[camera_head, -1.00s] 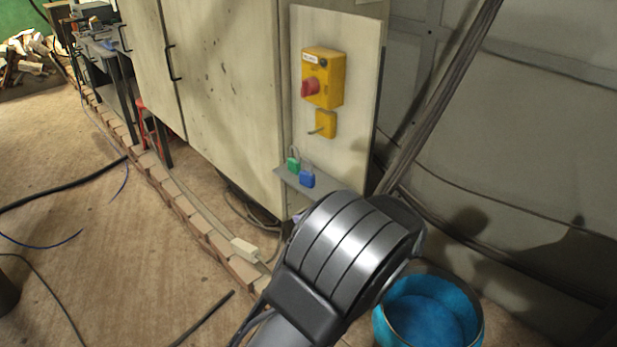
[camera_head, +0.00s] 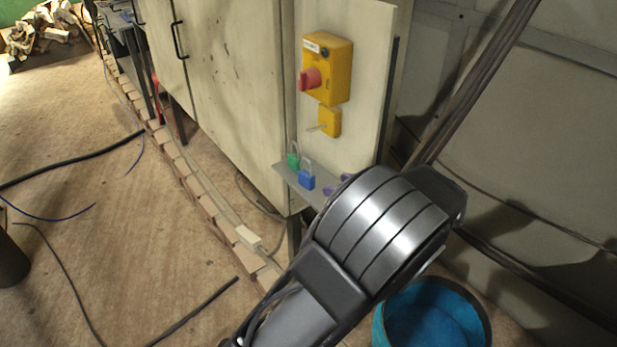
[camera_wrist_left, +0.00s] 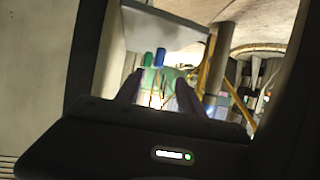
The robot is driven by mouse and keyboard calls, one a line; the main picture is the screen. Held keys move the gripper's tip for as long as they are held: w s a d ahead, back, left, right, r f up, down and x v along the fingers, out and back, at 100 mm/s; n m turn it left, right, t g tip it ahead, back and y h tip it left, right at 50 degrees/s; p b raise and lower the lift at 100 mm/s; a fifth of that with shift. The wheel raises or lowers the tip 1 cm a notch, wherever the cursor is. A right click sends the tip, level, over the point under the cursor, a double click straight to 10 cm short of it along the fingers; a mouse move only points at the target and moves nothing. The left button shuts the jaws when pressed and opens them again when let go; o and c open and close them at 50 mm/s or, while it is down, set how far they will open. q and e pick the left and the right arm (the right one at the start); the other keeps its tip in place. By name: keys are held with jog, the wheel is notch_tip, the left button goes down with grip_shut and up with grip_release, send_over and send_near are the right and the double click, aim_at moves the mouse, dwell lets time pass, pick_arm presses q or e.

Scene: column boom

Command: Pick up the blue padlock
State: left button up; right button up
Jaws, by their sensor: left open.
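The blue padlock (camera_head: 307,181) is on a narrow grey shelf (camera_head: 285,172) below the yellow switch box. A green padlock (camera_head: 293,160) stands just beside it, to its left and farther back. My left gripper's purple fingertips (camera_head: 338,185) show just right of the blue padlock, apart from it; my thick grey wrist hides the rest. In the left wrist view the open fingers (camera_wrist_left: 158,93) have nothing between them. The blue padlock (camera_wrist_left: 160,57) and green padlock (camera_wrist_left: 148,59) appear beyond the fingertips. My right gripper is not in view.
A yellow box with a red knob (camera_head: 326,70) and a smaller yellow fitting (camera_head: 329,121) are on the panel above the shelf. A blue bucket (camera_head: 440,318) stands on the floor below my wrist. Cables and a row of bricks lie along the cabinet.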

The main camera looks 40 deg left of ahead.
aim_at(313, 180)
pick_arm(q)
jog(key=shift+p+x, duration=0.3)
jog(key=shift+x, duration=3.15)
jog(key=x, duration=0.5)
jog(key=shift+w+f+p, duration=0.15)
jog(key=shift+p, duration=0.25)
jog(key=shift+c, duration=0.3)
grip_shut()
